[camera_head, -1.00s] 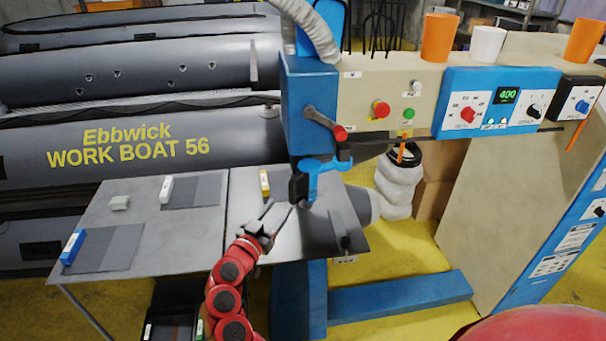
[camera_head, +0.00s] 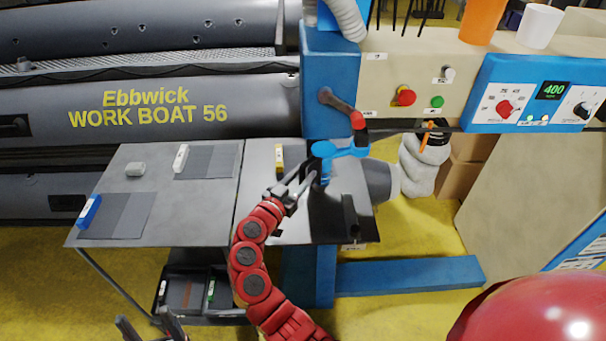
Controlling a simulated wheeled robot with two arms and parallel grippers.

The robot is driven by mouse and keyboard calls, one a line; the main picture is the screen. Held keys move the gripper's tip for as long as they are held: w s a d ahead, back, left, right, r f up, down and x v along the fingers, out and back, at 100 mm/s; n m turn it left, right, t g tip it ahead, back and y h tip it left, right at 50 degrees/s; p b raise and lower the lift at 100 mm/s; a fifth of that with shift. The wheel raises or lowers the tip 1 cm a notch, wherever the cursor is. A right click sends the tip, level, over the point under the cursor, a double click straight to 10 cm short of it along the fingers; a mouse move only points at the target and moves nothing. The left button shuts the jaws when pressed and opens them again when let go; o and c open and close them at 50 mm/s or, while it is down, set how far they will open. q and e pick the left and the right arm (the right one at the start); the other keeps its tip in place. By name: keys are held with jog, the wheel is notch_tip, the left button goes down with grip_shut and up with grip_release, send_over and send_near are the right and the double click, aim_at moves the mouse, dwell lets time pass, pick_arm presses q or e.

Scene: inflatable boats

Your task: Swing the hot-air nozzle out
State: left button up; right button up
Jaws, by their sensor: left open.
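A blue swing arm with a dark part, which looks like the hot-air nozzle (camera_head: 340,150), sticks out from the machine's blue column (camera_head: 331,85) above the right table section. A lever with a red knob (camera_head: 357,120) is just above it. My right gripper (camera_head: 307,172), on the red arm, is open. Its fingertips are right at the dark left end of the nozzle part; I cannot tell whether they touch. My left gripper (camera_head: 149,326) is open and empty at the bottom left edge, only its fingers showing.
The control panel (camera_head: 530,92) stands right. Grey boats fill the back.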

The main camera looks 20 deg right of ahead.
grip_shut()
dwell(1.2)
